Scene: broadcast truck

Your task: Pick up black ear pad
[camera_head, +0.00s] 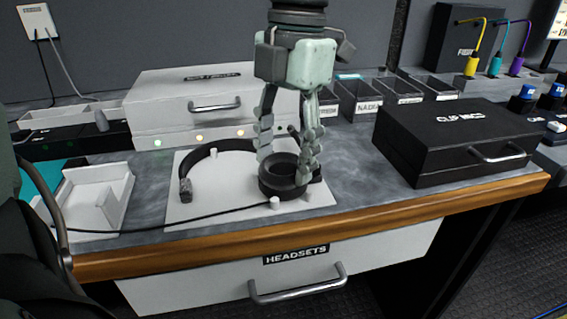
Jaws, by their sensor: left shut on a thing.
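The black ear pad (281,186) is a thick dark ring at the right end of a black headset (213,148) on a white board (190,206). My left gripper (288,168) points down from above, its fingers shut on the ear pad. The ear pad appears at or just above the board; I cannot tell whether it touches. A cable runs from the headset to the left. My right gripper is not in view.
A white case (180,107) stands behind the board, and a black case marked CLIP MICS (430,135) stands at right. A white holder (88,199) is at left. Open bins (357,97) line the back. The wooden front edge (400,217) is clear.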

